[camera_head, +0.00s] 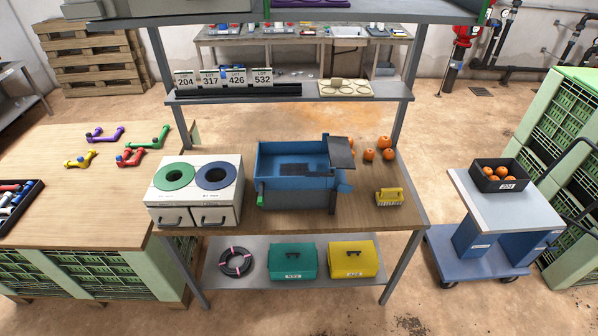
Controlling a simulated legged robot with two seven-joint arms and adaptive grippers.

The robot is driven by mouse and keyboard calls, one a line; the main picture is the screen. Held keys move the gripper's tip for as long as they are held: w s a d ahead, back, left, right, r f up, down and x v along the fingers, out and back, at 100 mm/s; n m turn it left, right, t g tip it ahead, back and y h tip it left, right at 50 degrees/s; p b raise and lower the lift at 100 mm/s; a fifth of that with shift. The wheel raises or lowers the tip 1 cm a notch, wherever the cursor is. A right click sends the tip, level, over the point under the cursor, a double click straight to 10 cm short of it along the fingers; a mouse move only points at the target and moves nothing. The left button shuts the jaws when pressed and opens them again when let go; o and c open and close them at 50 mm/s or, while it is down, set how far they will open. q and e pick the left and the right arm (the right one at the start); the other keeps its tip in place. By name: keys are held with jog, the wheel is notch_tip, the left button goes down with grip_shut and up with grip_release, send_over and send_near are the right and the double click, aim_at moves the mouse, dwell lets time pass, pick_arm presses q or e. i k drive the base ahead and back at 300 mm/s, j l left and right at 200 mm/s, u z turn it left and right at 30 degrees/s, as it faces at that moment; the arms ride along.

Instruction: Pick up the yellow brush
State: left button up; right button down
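The yellow brush (389,197) rests on the right part of the wooden workbench (370,216), near its right edge. It has a yellow handle on top, and pale bristles show along its lower front. It stands apart from the blue machine to its left. Neither of my grippers shows in the head view.
A blue machine (290,165) fills the bench's middle. A white two-hole bin unit (196,210) stands left. Several oranges (369,154) lie behind the brush. A shelf (290,94) crosses above the back. A cart (505,205) with a black crate (503,186) stands right.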

aim_at(391, 196)
jog(key=l+u, duration=0.1)
jog(key=u, duration=0.45)
jog(key=l+u, duration=0.35)
jog(key=l, duration=0.2)
jog(key=l+u, duration=0.3)
jog(key=l, duration=0.25)
jog(key=k+l+u, duration=0.2)
jog(key=l+u, duration=0.15)
jog(key=l, duration=0.15)
